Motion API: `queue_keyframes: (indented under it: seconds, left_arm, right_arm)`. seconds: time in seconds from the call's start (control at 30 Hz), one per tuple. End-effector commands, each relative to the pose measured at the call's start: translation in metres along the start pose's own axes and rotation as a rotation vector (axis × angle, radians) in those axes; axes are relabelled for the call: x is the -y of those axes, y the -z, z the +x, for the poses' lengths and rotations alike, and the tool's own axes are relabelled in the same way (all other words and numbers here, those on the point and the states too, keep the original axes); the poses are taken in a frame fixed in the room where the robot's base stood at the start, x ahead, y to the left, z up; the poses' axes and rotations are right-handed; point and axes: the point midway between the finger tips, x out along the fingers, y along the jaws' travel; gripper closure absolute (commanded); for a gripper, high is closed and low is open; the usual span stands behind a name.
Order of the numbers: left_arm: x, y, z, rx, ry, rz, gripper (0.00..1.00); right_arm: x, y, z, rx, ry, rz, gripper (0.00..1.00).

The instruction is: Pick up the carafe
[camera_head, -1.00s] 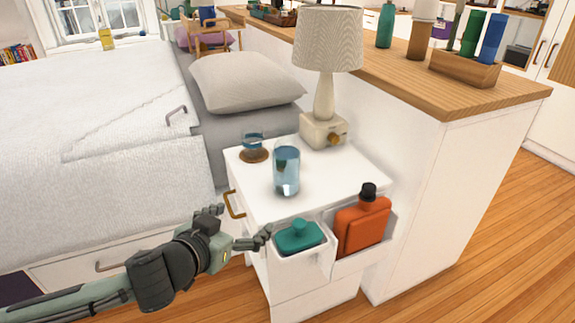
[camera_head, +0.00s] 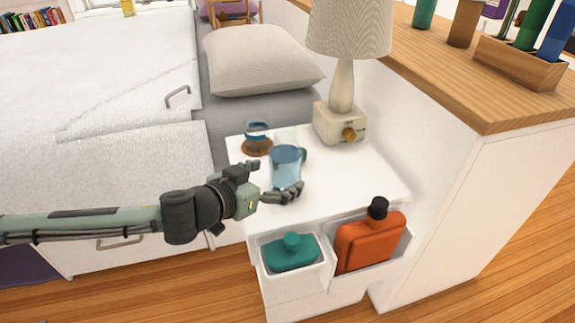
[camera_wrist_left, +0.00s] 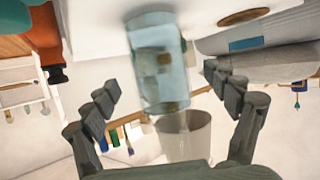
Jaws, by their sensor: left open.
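The carafe appears to be the clear blue glass vessel (camera_head: 285,170) standing upright on the white nightstand (camera_head: 350,180). A dark green part shows at its upper right edge, and I cannot tell whether it belongs to it. My left gripper (camera_head: 276,186) is open at the near left side of the vessel, with one finger in front of its lower part. In the left wrist view, the blue vessel (camera_wrist_left: 160,62) appears between and beyond the spread fingers (camera_wrist_left: 162,84). No grip on it shows. My right gripper is out of view.
A small blue glass (camera_head: 256,131) on a brown coaster (camera_head: 257,147) stands behind the vessel. A lamp (camera_head: 341,118) stands at the back right. The nightstand's right part is clear.

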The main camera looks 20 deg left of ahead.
Motion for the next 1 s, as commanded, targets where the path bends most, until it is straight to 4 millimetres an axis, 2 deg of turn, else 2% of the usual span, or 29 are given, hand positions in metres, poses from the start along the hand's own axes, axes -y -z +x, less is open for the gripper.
queue_keyframes:
  seconds: [0.2, 0.3, 0.6, 1.0]
  left_arm:
    - [0.0, -0.004, 0.033, -0.002, 0.002, -0.001, 0.14]
    - [-0.001, -0.004, 0.043, -0.001, 0.001, -0.001, 0.14]
    - [0.0, -0.005, 0.047, 0.0, 0.001, 0.0, 0.15]
    - [0.0, -0.005, 0.047, 0.0, 0.001, 0.0, 0.64]
  right_arm:
    - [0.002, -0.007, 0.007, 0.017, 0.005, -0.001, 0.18]
    - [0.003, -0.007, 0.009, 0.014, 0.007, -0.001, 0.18]
    - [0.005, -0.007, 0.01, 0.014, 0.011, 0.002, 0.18]
    - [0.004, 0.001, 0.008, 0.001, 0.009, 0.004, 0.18]
